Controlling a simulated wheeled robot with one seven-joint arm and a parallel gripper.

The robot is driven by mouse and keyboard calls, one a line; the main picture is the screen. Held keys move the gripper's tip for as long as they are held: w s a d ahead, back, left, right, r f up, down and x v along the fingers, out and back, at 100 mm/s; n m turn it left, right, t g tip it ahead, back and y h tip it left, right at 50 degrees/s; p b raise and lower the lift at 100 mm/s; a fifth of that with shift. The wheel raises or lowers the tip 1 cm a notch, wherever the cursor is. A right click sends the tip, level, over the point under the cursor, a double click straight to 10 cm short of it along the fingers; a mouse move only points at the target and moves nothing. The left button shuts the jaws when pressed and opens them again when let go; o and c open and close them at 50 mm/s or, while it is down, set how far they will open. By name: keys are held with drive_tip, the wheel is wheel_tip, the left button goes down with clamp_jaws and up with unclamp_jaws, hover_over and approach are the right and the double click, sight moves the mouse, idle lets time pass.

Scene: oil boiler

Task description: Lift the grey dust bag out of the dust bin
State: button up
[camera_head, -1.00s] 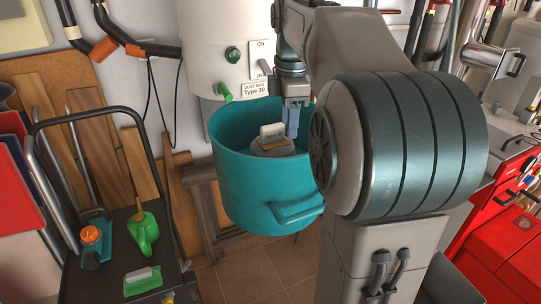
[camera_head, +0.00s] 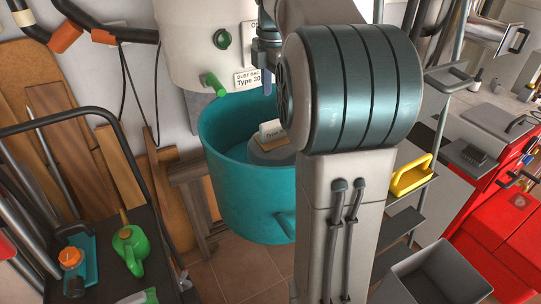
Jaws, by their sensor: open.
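The teal dust bin (camera_head: 236,199) hangs below the white boiler cylinder, its top open towards me. The grey dust bag (camera_head: 272,153) sits inside it, with a tan and white collar tag (camera_head: 271,132) standing upright on top and reading "Type". My gripper (camera_head: 268,88) is above the right part of the bin opening, apart from the bag and higher than it. Only a bluish finger shows; the rest is partly hidden by my own arm, which also covers the bin's right side.
A green lever (camera_head: 215,85) juts out above the bin's rim. A yellow-handled item (camera_head: 410,176) and red cabinet (camera_head: 490,240) are at the right.

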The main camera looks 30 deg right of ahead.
sight(273, 121)
drive_tip(key=f, duration=0.4)
drive_tip(key=shift+d+f, duration=0.15)
drive_tip(key=shift+d, duration=0.05)
drive_tip(key=shift+w+f+p, duration=0.15)
drive_tip(key=shift+f+p, duration=0.3)
drive_tip(key=shift+f, duration=2.4)
clamp_jaws()
